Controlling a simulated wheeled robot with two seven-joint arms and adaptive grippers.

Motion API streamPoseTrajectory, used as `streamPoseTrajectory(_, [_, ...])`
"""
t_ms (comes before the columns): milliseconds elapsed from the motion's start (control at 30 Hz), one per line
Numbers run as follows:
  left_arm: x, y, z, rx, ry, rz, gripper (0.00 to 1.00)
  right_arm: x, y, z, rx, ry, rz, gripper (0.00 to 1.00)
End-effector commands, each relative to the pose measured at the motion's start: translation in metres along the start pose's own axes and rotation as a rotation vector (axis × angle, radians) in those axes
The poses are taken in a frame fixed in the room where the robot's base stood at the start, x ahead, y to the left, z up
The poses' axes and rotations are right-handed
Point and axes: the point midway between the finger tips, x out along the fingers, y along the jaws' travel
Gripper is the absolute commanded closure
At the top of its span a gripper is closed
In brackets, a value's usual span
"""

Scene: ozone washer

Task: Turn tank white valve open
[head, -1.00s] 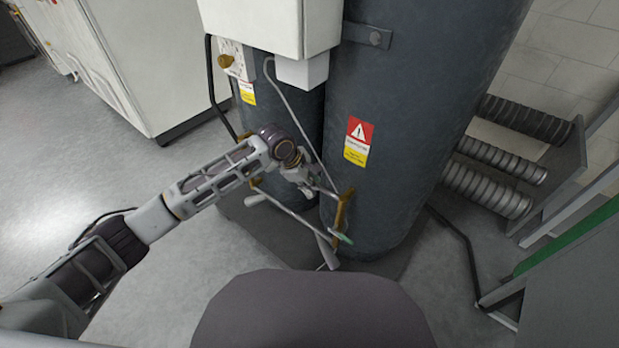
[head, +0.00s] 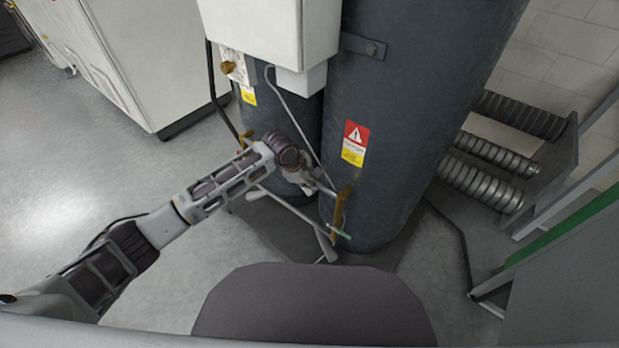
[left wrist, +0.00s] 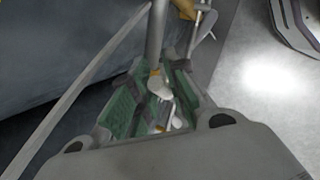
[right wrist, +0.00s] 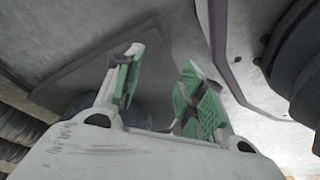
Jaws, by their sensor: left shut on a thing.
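In the head view my left gripper (head: 318,187) reaches in from the left to the low pipework at the foot of the dark tanks. In the left wrist view its green-padded fingers (left wrist: 150,100) are closed around the white valve handle (left wrist: 159,87), beside a grey pipe. The exact handle angle is hard to tell. A white lever (head: 326,246) and a brass-coloured fitting (head: 343,205) show at the front of the large tank (head: 420,110). My right gripper (right wrist: 155,85) is open and empty in the right wrist view.
A white box (head: 270,25) hangs above the tanks. Ribbed metal coils (head: 480,185) on a grey frame stand to the right, with a thin dark bar (head: 455,240) near the floor. Open floor (head: 90,170) lies to the left.

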Motion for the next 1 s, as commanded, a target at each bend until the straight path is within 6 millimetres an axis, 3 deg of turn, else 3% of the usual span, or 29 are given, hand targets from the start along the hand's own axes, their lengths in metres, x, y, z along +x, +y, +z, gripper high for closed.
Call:
streamPoseTrajectory(33, [-0.010,0.017,0.004,0.007,-0.007,0.042,1.00,-0.002,0.001,0.002,-0.001,-0.004,0.002,0.60])
streamPoseTrajectory(1000, [-0.010,0.016,0.008,0.027,0.025,0.064,1.00,-0.004,0.020,0.059,-0.021,-0.075,0.035,0.60])
